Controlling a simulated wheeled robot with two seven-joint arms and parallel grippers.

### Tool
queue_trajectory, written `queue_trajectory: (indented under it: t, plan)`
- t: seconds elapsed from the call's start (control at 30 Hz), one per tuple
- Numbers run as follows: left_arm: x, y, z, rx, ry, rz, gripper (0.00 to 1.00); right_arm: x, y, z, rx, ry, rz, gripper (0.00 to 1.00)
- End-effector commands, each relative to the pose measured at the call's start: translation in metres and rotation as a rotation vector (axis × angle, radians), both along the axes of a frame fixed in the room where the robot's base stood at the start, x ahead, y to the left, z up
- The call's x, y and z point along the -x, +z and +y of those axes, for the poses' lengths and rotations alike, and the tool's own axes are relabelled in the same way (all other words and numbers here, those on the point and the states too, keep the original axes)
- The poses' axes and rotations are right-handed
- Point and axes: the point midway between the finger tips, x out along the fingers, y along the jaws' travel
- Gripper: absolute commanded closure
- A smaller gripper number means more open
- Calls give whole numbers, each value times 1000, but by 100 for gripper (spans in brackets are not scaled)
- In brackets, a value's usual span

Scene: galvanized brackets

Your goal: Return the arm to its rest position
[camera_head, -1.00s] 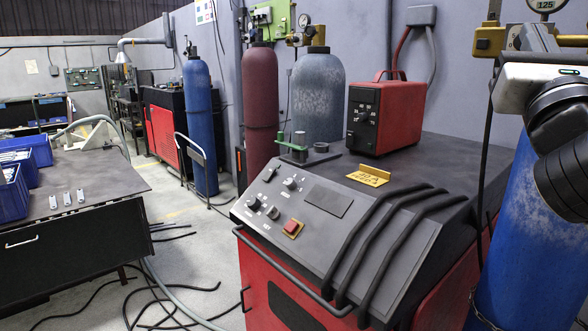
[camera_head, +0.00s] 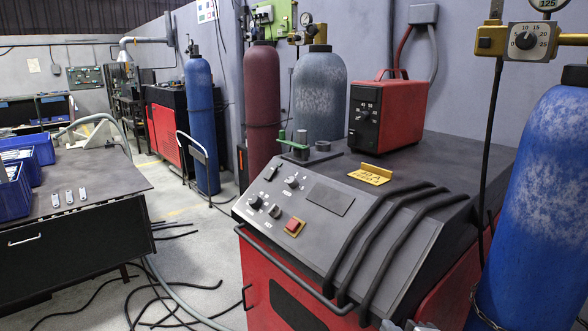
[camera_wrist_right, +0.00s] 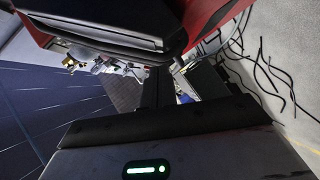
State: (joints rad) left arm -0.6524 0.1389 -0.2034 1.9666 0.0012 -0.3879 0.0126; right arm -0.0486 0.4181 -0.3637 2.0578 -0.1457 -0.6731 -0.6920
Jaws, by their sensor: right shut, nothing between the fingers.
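My right gripper (camera_wrist_right: 165,86) shows in the right wrist view as dark fingers beyond the grey wrist housing with its green light. It is shut with nothing held. In the head view, only a small pale piece, likely of my right arm, shows at the bottom edge in front of the red machine. The gripper itself cannot be made out there. My left gripper is out of view.
A red and black welding machine (camera_head: 330,203) fills the centre, with a small red unit (camera_head: 387,112) on top. A blue cylinder (camera_head: 535,190) stands close at right. A workbench (camera_head: 110,172) with blue bins (camera_head: 14,196) and three brackets stands left. Cables lie on the floor.

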Motion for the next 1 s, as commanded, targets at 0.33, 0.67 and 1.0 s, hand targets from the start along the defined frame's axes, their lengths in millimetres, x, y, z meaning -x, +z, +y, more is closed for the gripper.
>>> queue_trajectory:
  t: [0.33, 0.67, 1.0]
  plan:
    - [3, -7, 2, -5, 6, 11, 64, 155, -165, 16, -881, -421, 463, 100]
    - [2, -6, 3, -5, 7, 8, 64, 187, -184, 16, -1023, -534, 521, 100]
    - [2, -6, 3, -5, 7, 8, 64, 187, -184, 16, -1023, -534, 521, 100]
